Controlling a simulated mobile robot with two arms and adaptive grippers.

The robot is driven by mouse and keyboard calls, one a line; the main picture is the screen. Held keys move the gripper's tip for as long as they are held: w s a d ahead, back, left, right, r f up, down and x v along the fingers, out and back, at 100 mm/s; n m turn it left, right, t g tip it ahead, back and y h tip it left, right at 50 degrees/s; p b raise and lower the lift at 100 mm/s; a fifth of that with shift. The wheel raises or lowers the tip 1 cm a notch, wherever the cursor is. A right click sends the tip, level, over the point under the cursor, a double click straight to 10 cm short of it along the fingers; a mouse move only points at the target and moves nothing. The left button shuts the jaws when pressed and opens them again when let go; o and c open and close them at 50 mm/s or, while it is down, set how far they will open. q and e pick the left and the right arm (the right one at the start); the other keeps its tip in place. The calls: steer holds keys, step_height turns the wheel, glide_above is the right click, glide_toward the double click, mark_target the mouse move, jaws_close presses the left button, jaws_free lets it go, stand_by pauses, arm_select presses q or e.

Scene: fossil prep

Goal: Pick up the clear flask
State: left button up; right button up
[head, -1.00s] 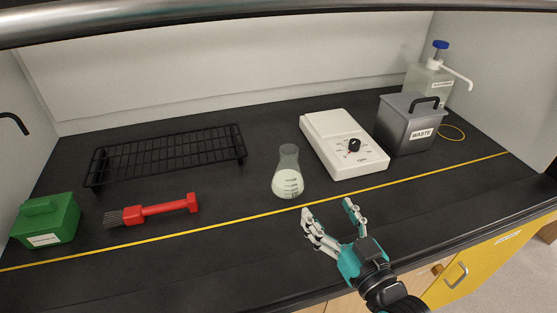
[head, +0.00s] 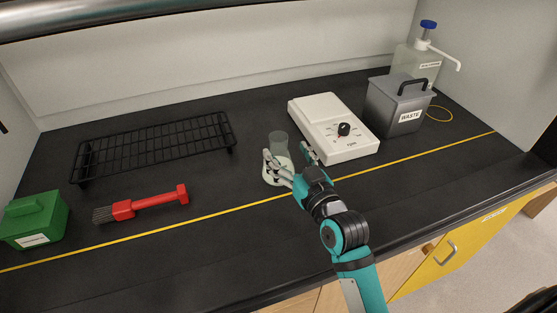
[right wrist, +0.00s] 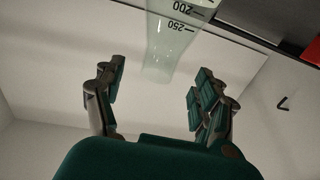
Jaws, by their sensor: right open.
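The clear flask (head: 278,142) stands upright on the black bench, left of the white device, with pale liquid in its lower part. My right gripper (head: 289,155) is open at the flask, its fingers hiding part of the flask's body in the head view. In the right wrist view the flask (right wrist: 176,45), with its printed volume marks, shows ahead of and between the open fingers of my right gripper (right wrist: 160,88). I cannot tell whether the fingers touch it. My left gripper is not in view.
A white device with a dial (head: 333,127) stands close right of the flask. A grey waste bin (head: 396,103) and a pump bottle (head: 418,62) are at right. A black wire rack (head: 155,145), red brush (head: 150,202) and green box (head: 34,220) are at left.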

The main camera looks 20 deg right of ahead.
mark_target(283, 149)
steer(key=w, duration=0.3)
steer(key=w+p, duration=0.1)
steer(key=w, duration=0.1)
steer(key=shift+a, duration=0.3)
jaws_close()
